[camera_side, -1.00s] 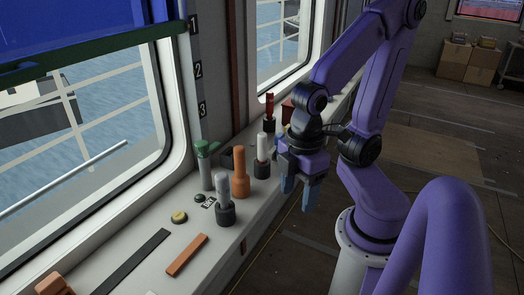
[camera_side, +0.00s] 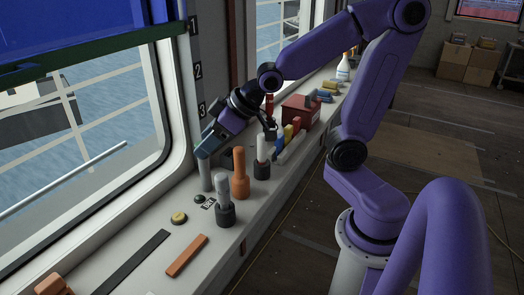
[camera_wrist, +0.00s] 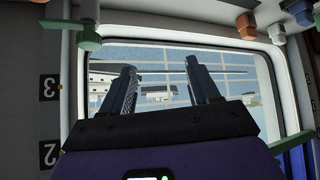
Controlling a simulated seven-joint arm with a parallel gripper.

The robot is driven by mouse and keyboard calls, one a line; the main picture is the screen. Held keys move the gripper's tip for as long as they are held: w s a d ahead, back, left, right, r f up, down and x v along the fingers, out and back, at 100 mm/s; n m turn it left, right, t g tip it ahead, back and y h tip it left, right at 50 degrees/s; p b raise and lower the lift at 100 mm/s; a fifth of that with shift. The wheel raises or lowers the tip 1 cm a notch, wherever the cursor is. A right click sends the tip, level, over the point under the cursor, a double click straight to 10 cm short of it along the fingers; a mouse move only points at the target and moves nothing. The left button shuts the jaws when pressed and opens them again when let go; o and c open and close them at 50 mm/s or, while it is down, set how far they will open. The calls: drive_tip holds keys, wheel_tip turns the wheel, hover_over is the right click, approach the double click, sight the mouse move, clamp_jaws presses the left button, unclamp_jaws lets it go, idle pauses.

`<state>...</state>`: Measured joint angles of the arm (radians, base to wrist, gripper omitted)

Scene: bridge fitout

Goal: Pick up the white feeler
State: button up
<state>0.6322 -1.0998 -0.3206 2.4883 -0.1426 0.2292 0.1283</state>
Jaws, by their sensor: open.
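I cannot tell for sure which thing is the white feeler. A white upright cylinder in a black base (camera_side: 262,150) stands on the sill in the side view. A paler grey one in a black base (camera_side: 223,193) stands nearer the camera. A long whitish bar (camera_side: 291,149) lies farther back. My gripper (camera_side: 206,143) is at the window side, above the grey post (camera_side: 205,177) and covering its green top. In the wrist view my gripper (camera_wrist: 160,85) is open, with only the window view between its fingers.
An orange upright piece (camera_side: 239,178) stands between the cylinders. A red box (camera_side: 301,110) sits farther back. A yellow-topped disc (camera_side: 179,217), a black strip (camera_side: 132,262) and an orange strip (camera_side: 187,255) lie in front. The green-topped post shows in the wrist view (camera_wrist: 88,30).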

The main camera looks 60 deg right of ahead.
drive_tip(key=w+d+r+m+t+h, duration=0.3)
drive_tip(key=w+d+r+m+t, duration=0.2)
drive_tip(key=w+d+r+t, duration=0.45)
drive_tip(key=s+d+r+m+t+h, duration=0.1)
drive_tip(key=d+r+m+h, duration=0.3)
drive_tip(key=d, duration=0.4)
drive_tip(key=s+d+r+m+t+h, duration=0.2)
drive_tip(key=d+r+h, duration=0.3)
drive_tip(key=d, duration=0.3)
drive_tip(key=m+g+h, duration=0.4)
drive_tip(key=g+h, duration=0.1)
drive_tip(key=g, duration=0.1)
hover_over(263, 142)
drive_tip(key=f+x, duration=0.1)
drive_tip(key=x, duration=0.3)
wheel_tip(263, 142, down, 21)
drive_tip(key=shift+n+g+y, duration=0.3)
drive_tip(key=shift+g+y, duration=0.1)
drive_tip(key=shift+g, duration=0.35)
drive_tip(key=s+a+f, duration=0.1)
drive_tip(key=f, duration=0.1)
drive_tip(key=s+a+f, duration=0.1)
drive_tip(key=f, duration=0.2)
drive_tip(key=s+a+f, duration=0.1)
drive_tip(key=s+f, duration=0.1)
drive_tip(key=f, duration=0.1)
drive_tip(key=shift+a+f, duration=0.1)
drive_tip(key=shift+a, duration=0.3)
drive_tip(key=shift+f, duration=0.15)
drive_tip(key=shift+x, duration=2.4)
